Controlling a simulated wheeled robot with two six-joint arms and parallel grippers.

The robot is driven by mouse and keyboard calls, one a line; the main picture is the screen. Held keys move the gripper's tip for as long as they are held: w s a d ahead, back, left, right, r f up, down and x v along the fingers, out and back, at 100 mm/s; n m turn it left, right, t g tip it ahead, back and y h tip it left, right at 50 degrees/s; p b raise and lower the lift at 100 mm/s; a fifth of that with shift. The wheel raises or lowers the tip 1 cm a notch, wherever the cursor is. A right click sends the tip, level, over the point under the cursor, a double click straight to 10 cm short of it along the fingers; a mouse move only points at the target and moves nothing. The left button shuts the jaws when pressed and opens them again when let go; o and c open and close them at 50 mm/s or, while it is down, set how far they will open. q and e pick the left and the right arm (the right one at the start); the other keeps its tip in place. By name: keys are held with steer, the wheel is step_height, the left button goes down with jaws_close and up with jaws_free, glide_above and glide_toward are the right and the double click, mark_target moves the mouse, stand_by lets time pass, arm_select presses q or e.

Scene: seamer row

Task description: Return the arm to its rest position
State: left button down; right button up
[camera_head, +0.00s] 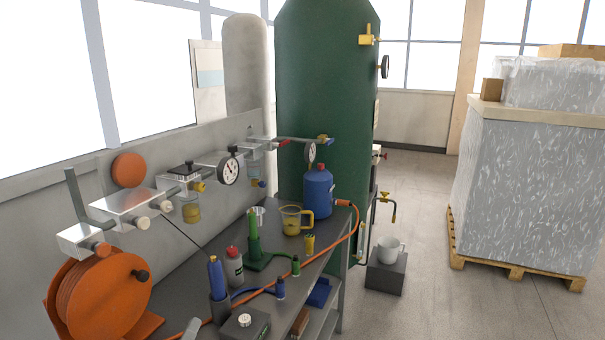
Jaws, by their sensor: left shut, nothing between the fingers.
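Only a small grey tip of my left gripper (192,329) shows, at the bottom edge of the head view, left of a dark box with a knob. It is shut with nothing held. The rest of the left arm is out of the frame. My right gripper is not in view.
On the grey bench (196,262) stand a blue-topped tool in a holder (216,278), a red-capped bottle (234,266), a green stand (255,240), a yellow jug (292,220) and a blue canister (318,192). An orange hose reel (98,295) is at left.

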arm_select(q)
steer(key=s+a+f+m+g+y, duration=0.1)
steer(key=s+a+f+m+g, duration=0.2)
steer(key=s+f+m+g, duration=0.7)
steer(key=s+a+f+n+g+y, duration=0.1)
steer(key=s+a+f+g+y, duration=0.25)
steer(key=s, duration=0.65)
steer(key=s+a+f+g+y, duration=0.1)
steer(key=s+a+f+g, duration=0.25)
steer(key=s+f, duration=0.4)
step_height(320, 180, down, 23)
steer(key=a, duration=0.2)
steer(key=s+d+f+g, duration=0.1)
steer(key=s+f, duration=1.5)
steer(key=shift+d+f+g+h, duration=0.3)
steer(key=shift+d+h, duration=0.1)
steer(key=shift+h, duration=0.05)
